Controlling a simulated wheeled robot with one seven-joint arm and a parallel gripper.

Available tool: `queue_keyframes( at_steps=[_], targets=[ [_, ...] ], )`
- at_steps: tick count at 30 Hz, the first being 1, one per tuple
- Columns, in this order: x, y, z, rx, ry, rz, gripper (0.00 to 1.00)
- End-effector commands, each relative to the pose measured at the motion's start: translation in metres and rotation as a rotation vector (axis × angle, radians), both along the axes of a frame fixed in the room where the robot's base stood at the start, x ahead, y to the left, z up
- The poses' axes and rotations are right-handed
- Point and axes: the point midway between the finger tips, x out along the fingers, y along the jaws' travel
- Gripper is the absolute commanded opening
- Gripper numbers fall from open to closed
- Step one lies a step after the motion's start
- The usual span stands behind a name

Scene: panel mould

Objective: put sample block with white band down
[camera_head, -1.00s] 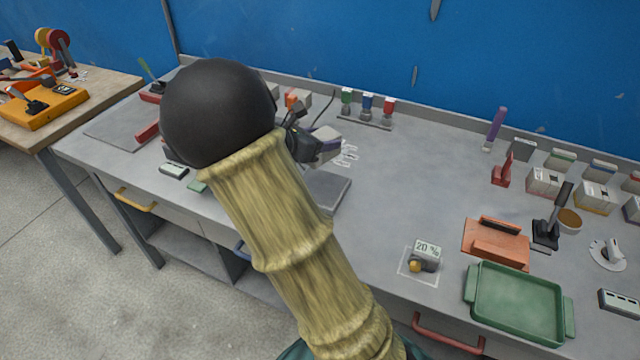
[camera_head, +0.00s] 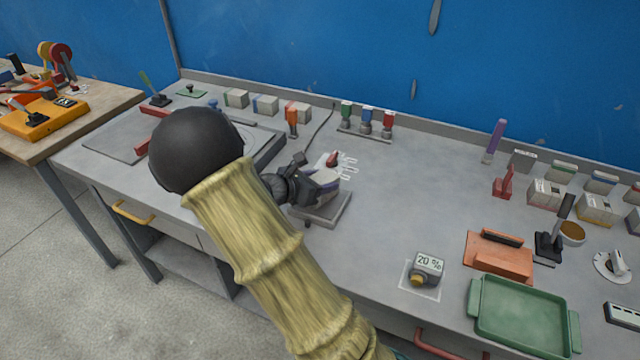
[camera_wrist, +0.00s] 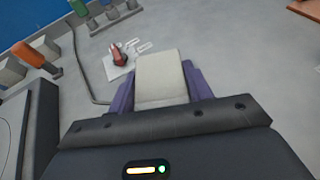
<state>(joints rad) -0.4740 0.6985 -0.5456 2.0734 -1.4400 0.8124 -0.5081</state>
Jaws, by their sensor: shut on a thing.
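My gripper (camera_head: 318,181) is shut on a pale block, which I take as the sample block with white band (camera_wrist: 161,76). In the wrist view the block sits between two purple fingers; no separate white band can be made out. In the head view the gripper and block are over a low grey square slab (camera_head: 326,211), partly covering it. I cannot tell whether the block touches the slab. The block's underside is hidden.
The bench right of the slab is clear up to the 20 % device (camera_head: 428,266).

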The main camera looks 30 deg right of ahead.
Motion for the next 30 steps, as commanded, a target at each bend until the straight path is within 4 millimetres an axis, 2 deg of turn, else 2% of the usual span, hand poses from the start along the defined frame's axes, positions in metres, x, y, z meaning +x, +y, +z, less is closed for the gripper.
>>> queue_keyframes(
  at_steps=[2,8,9,12,23,30],
  targets=[
    [0.000,0.000,-0.007,-0.001,0.000,-0.001,0.17],
    [0.000,0.000,-0.008,0.001,0.000,-0.001,0.17],
    [-0.001,0.000,-0.009,0.002,0.001,-0.001,0.54],
    [-0.001,0.000,-0.009,0.001,0.001,-0.001,0.72],
    [-0.001,0.003,-0.006,0.001,-0.002,0.000,0.72],
    [-0.008,0.030,0.006,0.001,-0.002,0.002,0.72]
  ],
)
